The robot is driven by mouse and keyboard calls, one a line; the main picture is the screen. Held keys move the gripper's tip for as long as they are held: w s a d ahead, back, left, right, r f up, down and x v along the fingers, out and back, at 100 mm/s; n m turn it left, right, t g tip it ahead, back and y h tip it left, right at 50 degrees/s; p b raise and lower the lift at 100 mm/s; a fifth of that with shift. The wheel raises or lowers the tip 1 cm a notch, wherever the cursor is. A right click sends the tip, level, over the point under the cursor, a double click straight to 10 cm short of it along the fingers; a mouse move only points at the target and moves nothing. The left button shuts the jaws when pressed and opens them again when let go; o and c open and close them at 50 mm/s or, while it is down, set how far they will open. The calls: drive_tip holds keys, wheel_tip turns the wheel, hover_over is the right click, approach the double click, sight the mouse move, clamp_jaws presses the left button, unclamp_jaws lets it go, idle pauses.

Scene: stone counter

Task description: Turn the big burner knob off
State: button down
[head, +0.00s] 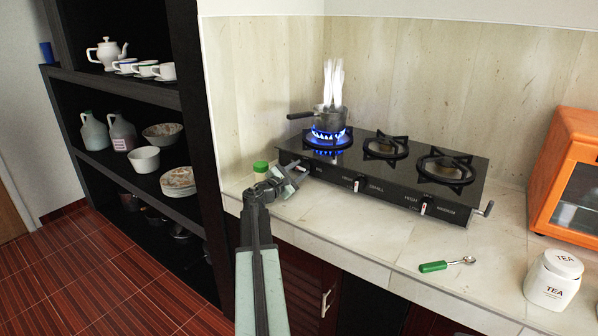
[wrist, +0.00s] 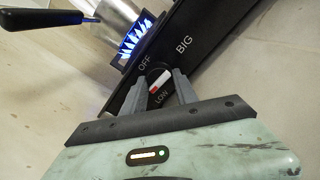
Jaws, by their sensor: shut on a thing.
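The big burner knob (wrist: 160,80) is on the stove's black front panel in the wrist view, between the printed words OFF and LOW and beside BIG. It is round and dark with a white and red bar, which lies slanted. I cannot tell exactly which mark it points to. My gripper (wrist: 161,83) is shut on this knob, with one grey finger on each side. In the head view my gripper (head: 290,178) is at the stove's left front corner and hides the knob. The big burner's flame (head: 329,136) burns blue under a steaming saucepan (head: 331,119).
The black stove (head: 345,169) has two more burners without visible flame and two more front knobs. A green-capped jar (head: 260,170) stands just behind my gripper. A green-handled spoon (head: 434,266), a TEA canister (head: 552,283) and an orange oven (head: 560,150) are to the right. The front counter is mostly clear.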

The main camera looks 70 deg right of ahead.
idle(0.4)
drive_tip(key=c, duration=0.9)
unclamp_jaws()
drive_tip(key=shift+c, duration=0.2)
drive_tip(key=shift+a, duration=0.1)
drive_tip(key=v, duration=0.7)
drive_tip(key=shift+w+a, duration=0.1)
drive_tip(key=shift+a, duration=0.2)
